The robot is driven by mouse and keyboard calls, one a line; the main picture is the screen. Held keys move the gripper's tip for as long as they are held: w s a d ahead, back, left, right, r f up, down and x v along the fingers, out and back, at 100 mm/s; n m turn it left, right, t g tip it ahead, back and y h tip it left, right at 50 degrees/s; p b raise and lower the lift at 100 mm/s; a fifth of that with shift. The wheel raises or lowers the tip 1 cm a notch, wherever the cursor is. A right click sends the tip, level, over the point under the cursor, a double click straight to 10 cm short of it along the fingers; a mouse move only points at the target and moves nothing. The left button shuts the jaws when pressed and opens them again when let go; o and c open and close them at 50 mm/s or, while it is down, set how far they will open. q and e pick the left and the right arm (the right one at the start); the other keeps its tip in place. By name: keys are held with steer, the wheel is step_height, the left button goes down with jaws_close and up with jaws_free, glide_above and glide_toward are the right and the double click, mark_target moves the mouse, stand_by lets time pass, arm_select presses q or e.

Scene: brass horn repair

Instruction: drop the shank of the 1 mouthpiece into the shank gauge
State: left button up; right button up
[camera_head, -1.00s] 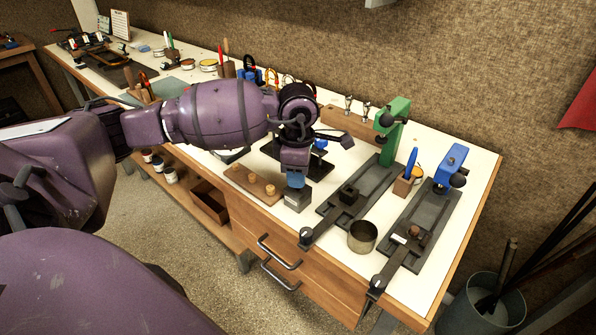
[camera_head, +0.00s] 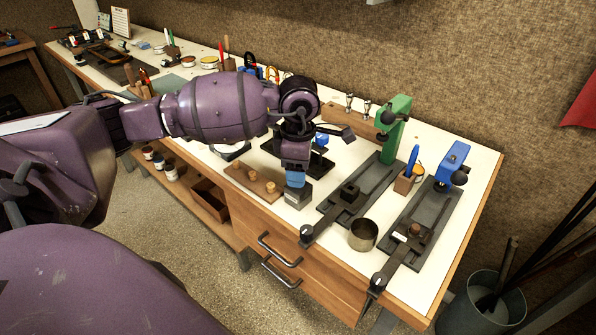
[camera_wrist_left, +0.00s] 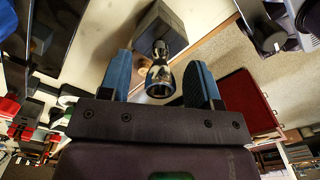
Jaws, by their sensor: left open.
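The shank gauge is a small dark grey block (camera_head: 298,197) near the front edge of the bench; it also shows in the left wrist view (camera_wrist_left: 172,22). The silver mouthpiece (camera_wrist_left: 160,78) has its cup toward the wrist camera and its narrow end at the block's face, seemingly in it; how deep is hidden. In the head view my gripper hides it. My left gripper (camera_head: 295,179) points down just above the block. In the left wrist view its blue fingers (camera_wrist_left: 160,84) are open on either side of the mouthpiece, with gaps. My right gripper is not in view.
A wooden peg board (camera_head: 253,181) lies left of the gauge. A dark vise-like fixture (camera_head: 350,200) and a metal cup (camera_head: 363,234) stand to the right. Two more mouthpieces stand in a wooden rack (camera_head: 345,118) behind. A green press (camera_head: 397,118) stands beyond.

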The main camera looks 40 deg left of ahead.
arm_select(q)
step_height(320, 180, up, 10)
steer(key=shift+f, duration=0.15)
stand_by(0.7)
